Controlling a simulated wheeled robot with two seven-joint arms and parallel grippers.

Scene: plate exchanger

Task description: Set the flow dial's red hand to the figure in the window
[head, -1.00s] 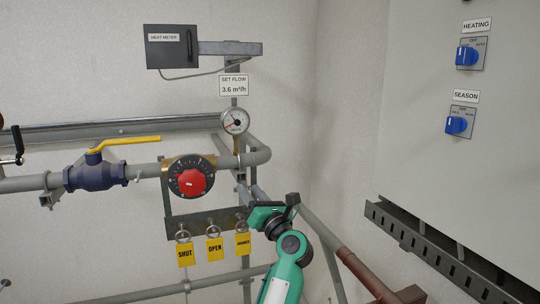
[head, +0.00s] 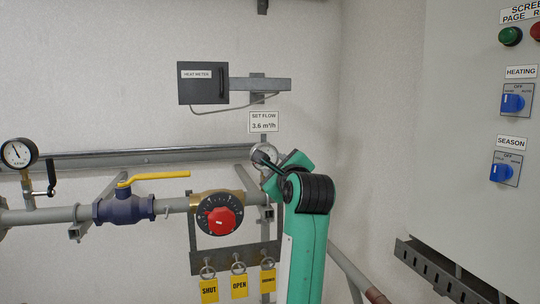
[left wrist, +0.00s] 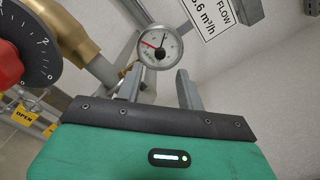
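The round white-faced dial (left wrist: 160,46) has a red hand pointing left and a dark hand pointing up and to the right. In the head view the dial (head: 267,148) is partly hidden behind my left gripper (head: 261,160). In the left wrist view the two grey fingers of the gripper (left wrist: 160,72) are apart and empty, with the dial beyond the gap between them. I cannot tell whether they touch it. The sign (head: 264,122) above the dial reads SET FLOW 3.6 m³/h. My right gripper is not in view.
A red knob on a black scale (head: 220,218) sits left of the dial. Further left is a blue valve with a yellow lever (head: 154,178). Tags (head: 239,286) hang below. The heat meter (head: 203,84) is above, and a cabinet (head: 455,150) stands at right.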

